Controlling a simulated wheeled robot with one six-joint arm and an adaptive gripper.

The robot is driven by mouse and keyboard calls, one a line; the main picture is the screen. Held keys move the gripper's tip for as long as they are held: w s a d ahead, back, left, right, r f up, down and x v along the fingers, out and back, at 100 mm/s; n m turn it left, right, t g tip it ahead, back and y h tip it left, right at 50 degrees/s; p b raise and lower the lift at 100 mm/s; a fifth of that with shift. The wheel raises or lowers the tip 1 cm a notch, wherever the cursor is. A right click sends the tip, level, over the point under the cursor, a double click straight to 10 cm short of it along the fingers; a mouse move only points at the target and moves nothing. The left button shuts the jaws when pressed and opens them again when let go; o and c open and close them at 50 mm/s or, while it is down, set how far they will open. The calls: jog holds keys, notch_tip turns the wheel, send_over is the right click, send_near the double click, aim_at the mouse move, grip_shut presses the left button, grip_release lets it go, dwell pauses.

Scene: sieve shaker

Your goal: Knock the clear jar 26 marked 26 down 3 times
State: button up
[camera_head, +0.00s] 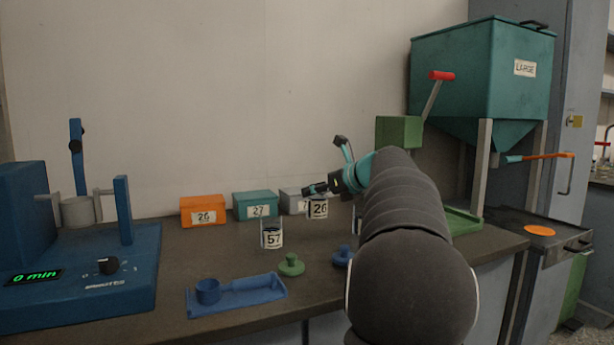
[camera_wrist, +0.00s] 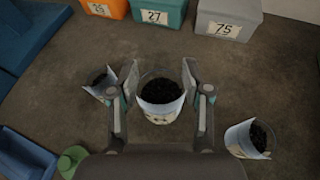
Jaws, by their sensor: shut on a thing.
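The clear jar 26 (camera_head: 318,209), with a white label marked 26, is upright below my gripper (camera_head: 322,188) in the head view. In the wrist view the jar (camera_wrist: 160,112) stands between the two fingers of my gripper (camera_wrist: 161,80), which is shut on it. Dark grains fill much of the jar. It looks larger than the other jars in the wrist view, but I cannot tell whether its base touches the bench.
Jar 57 (camera_head: 271,237) stands to the left, and another jar (camera_wrist: 250,138) to the right. Boxes 26 (camera_head: 203,204), 27 (camera_head: 255,200) and 75 (camera_wrist: 228,14) line the back. A blue tray (camera_head: 262,293), a green knobbed piece (camera_head: 291,266) and the blue shaker (camera_head: 85,285) are in front and left.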

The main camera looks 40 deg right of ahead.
aim_at(318, 202)
jog(key=shift+w+d+f, duration=0.1)
jog(key=shift+w+f, duration=0.05)
jog(key=shift+f, duration=0.15)
jog(key=shift+d, duration=0.15)
jog(key=shift+d+f+b, duration=0.1)
jog(key=shift+f+b, duration=0.05)
jog(key=shift+b, duration=0.15)
notch_tip(318, 202, down, 3)
jog(key=b, duration=0.3)
jog(key=shift+r, duration=0.2)
